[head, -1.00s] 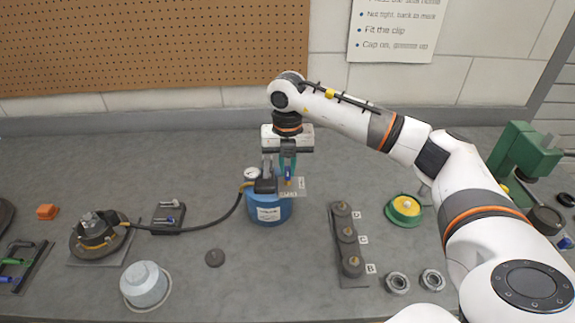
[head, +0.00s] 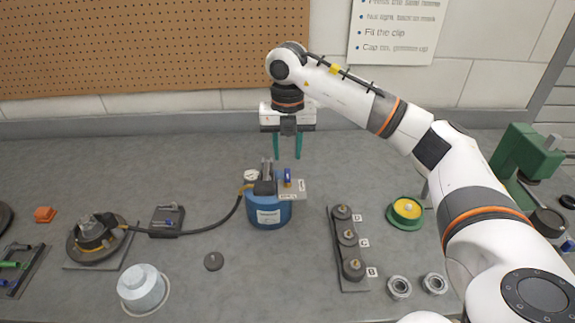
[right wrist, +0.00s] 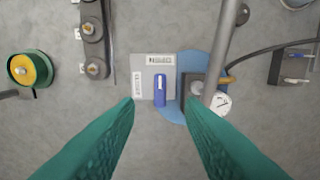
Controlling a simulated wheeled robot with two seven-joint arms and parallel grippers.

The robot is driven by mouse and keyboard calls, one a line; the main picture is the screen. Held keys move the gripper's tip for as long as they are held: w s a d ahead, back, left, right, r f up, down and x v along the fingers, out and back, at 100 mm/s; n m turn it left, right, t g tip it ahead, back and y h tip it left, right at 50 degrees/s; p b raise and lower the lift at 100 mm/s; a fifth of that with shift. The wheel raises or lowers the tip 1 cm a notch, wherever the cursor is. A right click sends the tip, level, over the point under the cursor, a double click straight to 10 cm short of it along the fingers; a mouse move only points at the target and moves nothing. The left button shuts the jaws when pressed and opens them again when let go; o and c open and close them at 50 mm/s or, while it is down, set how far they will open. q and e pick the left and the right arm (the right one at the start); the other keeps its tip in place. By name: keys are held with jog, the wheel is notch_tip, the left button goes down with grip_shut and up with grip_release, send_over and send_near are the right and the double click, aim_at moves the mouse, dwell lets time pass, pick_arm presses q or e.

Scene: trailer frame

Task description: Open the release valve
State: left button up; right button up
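The blue tank (head: 268,214) stands mid-bench with a gauge (head: 251,175) and hose on top. A pale valve plate (right wrist: 143,70) with two labels sits on its right side. The label text is too small to read surely. My right gripper (head: 287,157) is open and empty above the tank; its teal fingers are apart from the handle. My left gripper is out of view.
A grey bar with several knobs (head: 336,225) and a green-yellow round part (head: 406,212) lie to the right. A black hose (head: 215,226) runs left to a round fixture (head: 93,238). A grey cap (head: 142,288) stands at front left. A green machine (head: 522,160) stands far right.

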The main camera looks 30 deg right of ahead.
aim_at(288, 173)
notch_tip(288, 173, up, 6)
jog(key=shift+r, duration=0.2)
dwell(0.6)
